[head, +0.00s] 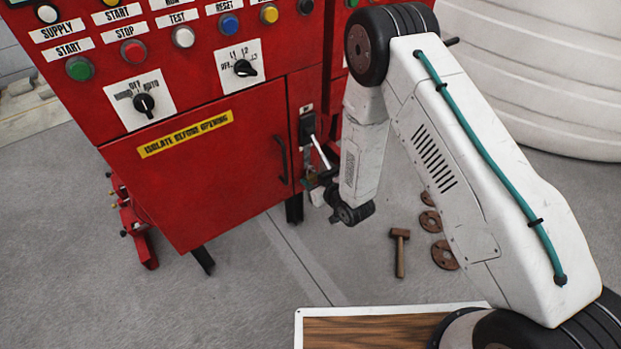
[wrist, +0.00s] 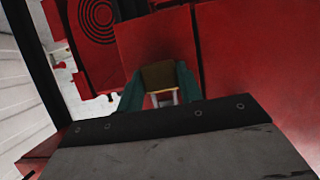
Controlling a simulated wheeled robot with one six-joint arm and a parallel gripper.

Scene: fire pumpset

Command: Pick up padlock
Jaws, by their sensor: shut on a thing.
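The padlock (wrist: 158,75) shows in the wrist view as a dull brass block with a pale shackle below it. My gripper (wrist: 159,86) has its two green fingers on either side of the block and is shut on it. In the head view my gripper (head: 312,182) is beside the right edge of the red cabinet, below a black switch with a pale lever. There the padlock is small and mostly hidden, and I cannot tell whether it is clear of the cabinet.
The red cabinet (head: 215,185) fills the left and centre, with knobs and buttons above its door. A hammer (head: 399,252) and rusty discs (head: 444,255) lie on the floor. A wood-topped surface (head: 370,335) is at the front. A large white tank (head: 540,75) stands behind right.

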